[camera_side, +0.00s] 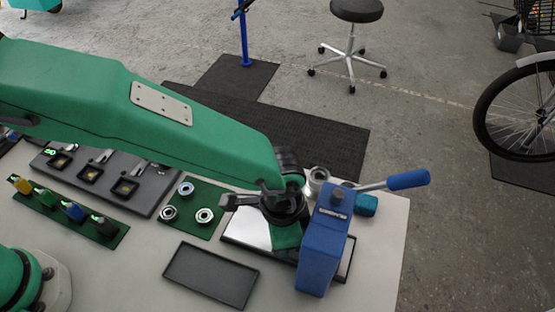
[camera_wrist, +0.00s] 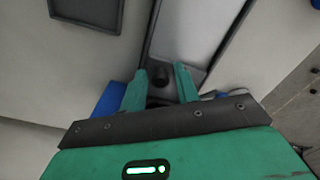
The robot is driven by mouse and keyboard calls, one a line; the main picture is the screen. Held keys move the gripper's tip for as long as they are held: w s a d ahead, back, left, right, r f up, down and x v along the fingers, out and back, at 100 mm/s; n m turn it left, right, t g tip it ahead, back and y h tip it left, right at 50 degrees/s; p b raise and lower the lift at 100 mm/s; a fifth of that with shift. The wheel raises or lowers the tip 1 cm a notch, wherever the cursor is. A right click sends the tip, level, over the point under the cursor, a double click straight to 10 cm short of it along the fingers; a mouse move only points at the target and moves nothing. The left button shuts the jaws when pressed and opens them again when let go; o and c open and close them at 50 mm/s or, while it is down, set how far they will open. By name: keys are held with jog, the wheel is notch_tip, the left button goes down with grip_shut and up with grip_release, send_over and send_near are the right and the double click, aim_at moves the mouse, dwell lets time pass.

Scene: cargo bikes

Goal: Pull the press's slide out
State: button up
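The blue press (camera_side: 325,240) stands at the right of the table, with its blue-gripped lever (camera_side: 407,180) pointing right. A bright metal plate in a dark frame (camera_side: 248,229) lies at its left side. My gripper (camera_side: 286,237) points down just left of the press body, over this plate. In the wrist view, a pale metal strip (camera_wrist: 190,30) that looks like the slide ends in a dark knob (camera_wrist: 160,77). My two green fingers (camera_wrist: 160,88) are apart, one on either side of the knob. Whether they touch it I cannot tell. The side view hides the knob.
An empty dark tray (camera_side: 211,275) lies left of the press. A green mat (camera_side: 190,220) with 3 metal rings is behind it. A grey fixture board (camera_side: 105,180) and a green strip with several coloured pieces (camera_side: 65,212) are farther left.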

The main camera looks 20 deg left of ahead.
jog(key=shift+f, duration=0.15)
jog(key=shift+f, duration=0.1)
jog(key=c, duration=0.7)
jog(key=shift+o, duration=0.3)
